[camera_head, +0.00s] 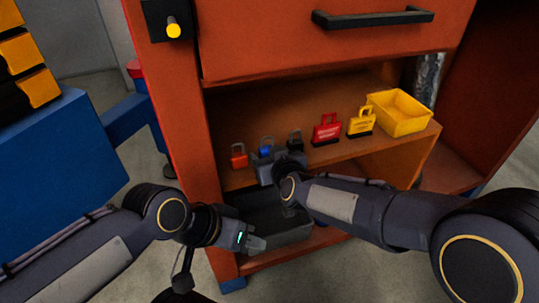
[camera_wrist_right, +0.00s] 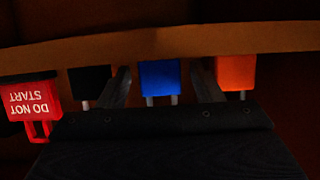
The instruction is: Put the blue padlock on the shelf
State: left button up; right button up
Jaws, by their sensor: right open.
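The blue padlock (camera_head: 265,151) stands on the wooden shelf (camera_head: 379,149) of the orange cabinet. It also shows in the right wrist view (camera_wrist_right: 158,76), upside down in the picture, with its body against the shelf board (camera_wrist_right: 160,44). My right gripper (camera_head: 266,158) is open at the padlock; in the wrist view its two fingers (camera_wrist_right: 161,82) stand on either side of the blue body with gaps visible. My left gripper (camera_head: 252,242) is low, in front of the cabinet and below the shelf; whether its fingers are apart is unclear.
An orange padlock (camera_head: 239,157) and a black padlock (camera_head: 295,142) flank the blue one closely. Further right on the shelf are a red tagged lock (camera_head: 327,131), a yellow one (camera_head: 361,124) and a yellow bin (camera_head: 402,115). A dark bin (camera_head: 284,235) sits below, and a drawer (camera_head: 330,45) above.

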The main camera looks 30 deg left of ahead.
jog(key=shift+r, duration=0.25)
jog(key=p+v, duration=0.3)
jog(key=v, duration=0.9)
jog(key=shift+s+f, duration=0.1)
jog(key=shift+f, duration=0.05)
